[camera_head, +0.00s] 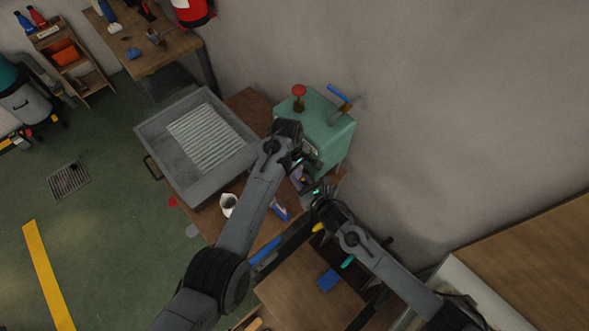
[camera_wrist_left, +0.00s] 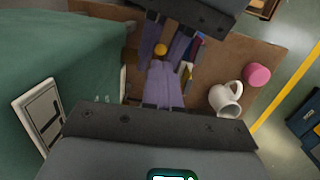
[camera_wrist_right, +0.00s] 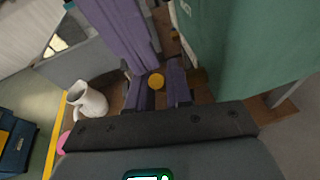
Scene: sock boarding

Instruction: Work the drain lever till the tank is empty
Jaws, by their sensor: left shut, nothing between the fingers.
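The green tank (camera_head: 328,130) stands against the wall in the head view, with a red knob (camera_head: 299,91) and a blue-handled lever (camera_head: 338,93) on top. A yellow ball knob (camera_wrist_left: 161,49) shows beyond my left fingertips, and in the right wrist view (camera_wrist_right: 156,81). I cannot tell whether it or the blue handle is the drain lever. My left gripper (camera_wrist_left: 163,68) is shut and empty beside the tank's front. My right gripper (camera_wrist_right: 158,76) is open close by; the yellow knob appears between its purple fingers, but I cannot tell whether they surround it.
A white pitcher (camera_head: 228,204) stands on the brown bench, left of the grippers. A grey basin with a ribbed bottom (camera_head: 158,128) lies farther left. A pink round object (camera_wrist_left: 257,75) is beside the pitcher. The two grippers are very close together, with little room between them and the tank.

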